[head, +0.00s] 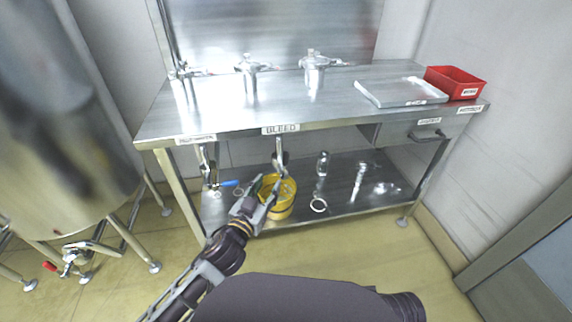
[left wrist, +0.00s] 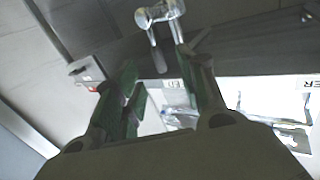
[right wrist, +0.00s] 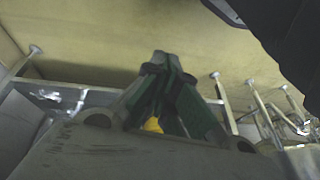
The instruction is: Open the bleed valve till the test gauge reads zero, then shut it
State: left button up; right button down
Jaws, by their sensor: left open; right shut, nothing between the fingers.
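The bleed pipe (head: 280,155) hangs below the BLEED label (head: 281,128) on the bench front, above a yellow bucket (head: 284,208). My left gripper (head: 267,187) is open and empty in front of the bucket, just below the pipe. In the left wrist view, a shiny metal valve fitting (left wrist: 160,14) with a hanging lever shows beyond the open fingertips (left wrist: 157,60), apart from them. My right gripper (right wrist: 168,62) is shut and empty in the right wrist view; the head view does not show it. I cannot make out a gauge dial or its reading.
The steel bench (head: 220,118) carries several metal fittings, a white tray (head: 400,92) and a red bin (head: 455,82). Loose metal parts lie on the lower shelf (head: 340,190). A large tank (head: 60,120) stands left.

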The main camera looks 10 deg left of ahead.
aim_at(284, 159)
pick_arm(q)
jog(key=shift+s+d+r+t+b, duration=0.15)
jog(key=shift+s+r+b, duration=0.05)
jog(key=shift+r, duration=0.3)
jog(key=shift+s+d+r+t+b, duration=0.15)
jog(key=shift+s+r+b, duration=0.05)
jog(key=shift+r, duration=0.25)
pick_arm(e)
jog(key=shift+s+r, duration=0.15)
jog(key=shift+r, duration=0.35)
pick_arm(q)
jog(key=shift+w, duration=0.15)
jog(key=shift+b+x, duration=0.55)
jog(key=shift+x, duration=4.8)
jog(key=shift+b+x, duration=0.35)
jog(key=shift+x, duration=0.5)
jog(key=shift+w+d, duration=0.25)
jog(key=shift+w, duration=0.2)
pick_arm(e)
jog(key=shift+t+y, duration=0.4)
jog(key=shift+w+a+f, duration=0.1)
jog(key=shift+a+f, duration=0.1)
jog(key=shift+f, duration=0.55)
jog(key=shift+w+a+f, duration=0.1)
jog(key=shift+a+f, duration=0.15)
jog(key=shift+f, duration=0.45)
jog(key=shift+w+a+f, duration=0.1)
jog(key=shift+a+f, duration=0.1)
jog(key=shift+f, duration=0.55)
